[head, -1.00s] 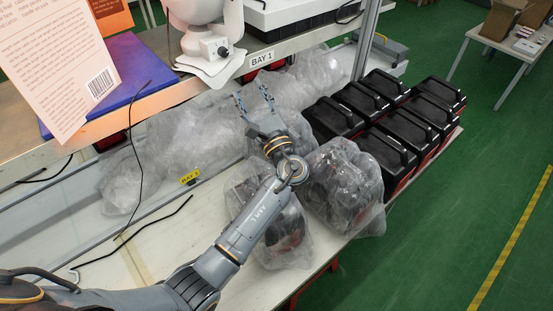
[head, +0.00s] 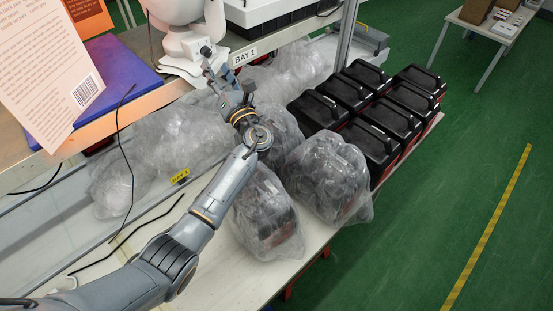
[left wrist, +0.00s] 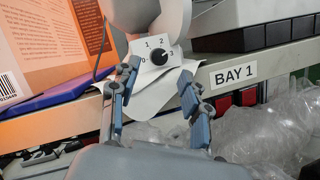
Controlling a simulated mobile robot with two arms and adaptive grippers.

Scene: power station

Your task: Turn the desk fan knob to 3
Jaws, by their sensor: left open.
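The white desk fan (head: 178,14) stands on the upper shelf, its upper part cut off by the frame. Its black knob (head: 206,51) is on a small white panel at the front. In the left wrist view the knob (left wrist: 159,57) shows with the numbers 1 and 2 above it; I cannot tell its exact setting. My left gripper (head: 217,72) is open and empty, just in front of and below the knob. In the left wrist view its fingers (left wrist: 158,82) are spread to either side below the knob, apart from it. My right gripper is not in view.
The shelf edge carries a BAY 1 label (head: 245,56) beside the gripper. Bagged items (head: 265,215) lie on the lower bench under my arm. Several black cases (head: 370,130) stand to the right. An orange printed sheet (head: 50,70) and blue folder (head: 122,70) are at left.

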